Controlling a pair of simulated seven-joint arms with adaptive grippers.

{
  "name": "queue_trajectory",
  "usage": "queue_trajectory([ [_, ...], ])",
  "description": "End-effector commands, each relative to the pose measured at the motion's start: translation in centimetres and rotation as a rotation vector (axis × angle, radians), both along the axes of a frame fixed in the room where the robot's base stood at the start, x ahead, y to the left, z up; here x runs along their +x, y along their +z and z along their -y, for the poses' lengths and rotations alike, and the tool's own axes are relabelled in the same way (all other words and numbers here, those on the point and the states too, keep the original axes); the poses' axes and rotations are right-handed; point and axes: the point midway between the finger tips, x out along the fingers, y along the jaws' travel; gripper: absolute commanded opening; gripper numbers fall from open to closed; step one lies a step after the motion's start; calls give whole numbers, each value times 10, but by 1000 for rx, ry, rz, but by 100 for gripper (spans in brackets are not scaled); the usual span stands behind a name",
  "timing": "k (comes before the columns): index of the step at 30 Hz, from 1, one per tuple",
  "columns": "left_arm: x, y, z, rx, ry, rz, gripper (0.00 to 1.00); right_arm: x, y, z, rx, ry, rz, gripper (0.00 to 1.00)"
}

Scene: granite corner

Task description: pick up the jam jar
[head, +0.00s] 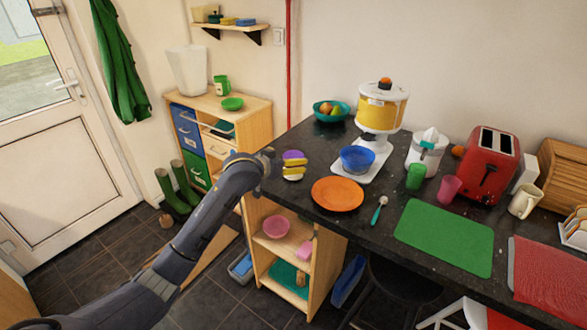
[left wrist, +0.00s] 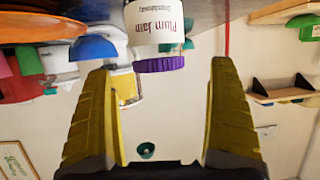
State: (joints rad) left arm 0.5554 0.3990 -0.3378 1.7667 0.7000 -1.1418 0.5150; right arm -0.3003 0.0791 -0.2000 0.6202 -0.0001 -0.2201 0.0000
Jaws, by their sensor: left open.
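The jam jar (left wrist: 152,25) has a white label reading "Plum Jam" and a purple lid (left wrist: 158,64). It appears upside down in the left wrist view, with its top toward the picture's bottom. In the head view its purple lid (head: 293,155) shows at the counter's left end, and my gripper hides much of the rest. My left gripper (head: 293,171) is open at the jar. In the left wrist view its yellow fingers (left wrist: 162,70) stand either side of the lid with a gap on both sides. My right gripper is not in view.
A teal bowl of fruit (head: 330,110) stands behind. A teal spoon (head: 378,211) and green mat (head: 446,237) lie further right.

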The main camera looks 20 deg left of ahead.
Motion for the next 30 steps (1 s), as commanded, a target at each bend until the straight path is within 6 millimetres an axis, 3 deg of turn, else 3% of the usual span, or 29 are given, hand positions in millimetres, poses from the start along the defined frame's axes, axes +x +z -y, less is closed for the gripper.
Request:
queue_trajectory([
  [12,38,-16,12,-1,0,0,91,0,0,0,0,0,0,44],
  [25,45,-20,14,0,0,0,91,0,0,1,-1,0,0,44],
  [30,45,-20,14,0,0,0,71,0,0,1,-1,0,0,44],
])
